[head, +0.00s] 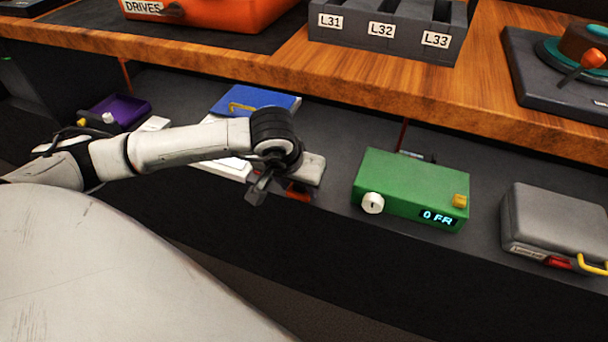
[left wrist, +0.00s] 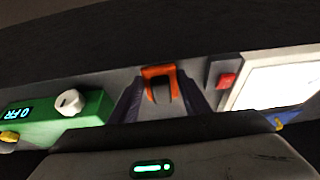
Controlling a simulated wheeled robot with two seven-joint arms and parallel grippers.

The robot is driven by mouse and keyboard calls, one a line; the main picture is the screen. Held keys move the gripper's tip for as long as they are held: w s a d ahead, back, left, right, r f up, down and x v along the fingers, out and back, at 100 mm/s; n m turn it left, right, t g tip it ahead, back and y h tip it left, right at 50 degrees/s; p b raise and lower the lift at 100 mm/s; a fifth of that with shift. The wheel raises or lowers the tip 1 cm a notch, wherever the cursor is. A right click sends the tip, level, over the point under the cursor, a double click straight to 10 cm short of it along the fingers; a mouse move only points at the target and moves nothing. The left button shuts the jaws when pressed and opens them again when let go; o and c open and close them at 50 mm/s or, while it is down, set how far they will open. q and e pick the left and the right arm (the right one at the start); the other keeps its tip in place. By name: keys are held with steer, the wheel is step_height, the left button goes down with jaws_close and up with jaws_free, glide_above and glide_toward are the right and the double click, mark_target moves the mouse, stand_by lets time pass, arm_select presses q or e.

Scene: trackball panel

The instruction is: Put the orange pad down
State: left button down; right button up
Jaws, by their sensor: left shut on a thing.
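The orange pad (left wrist: 158,70) shows in the left wrist view as an orange, U-shaped edge around a grey middle, between the fingertips. My left gripper (left wrist: 160,96) is shut on it. In the head view my left gripper (head: 264,188) is low over the dark lower shelf, and an orange-red patch (head: 299,193), likely the pad, shows just right of it under a grey part. The wrist hides much of the pad there, and I cannot tell whether it touches the shelf. My right gripper is not in view.
A green box (head: 410,185) with a white knob stands to the right, then a grey case (head: 555,222). A white panel (left wrist: 275,80) and a blue item (head: 255,101) lie on the other side. The wooden upper shelf (head: 330,60) overhangs behind.

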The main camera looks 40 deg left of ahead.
arm_select(q)
steer(key=w, duration=0.2)
steer(key=shift+w+a, duration=0.3)
steer(key=shift+w, duration=0.1)
steer(key=shift+w+a+f+b, duration=0.1)
steer(key=shift+w+f+b, duration=0.05)
steer(key=shift+w+b, duration=0.15)
steer(key=shift+f, duration=0.25)
steer(key=c, duration=1)
jaws_free()
steer(key=shift+s+r, duration=0.1)
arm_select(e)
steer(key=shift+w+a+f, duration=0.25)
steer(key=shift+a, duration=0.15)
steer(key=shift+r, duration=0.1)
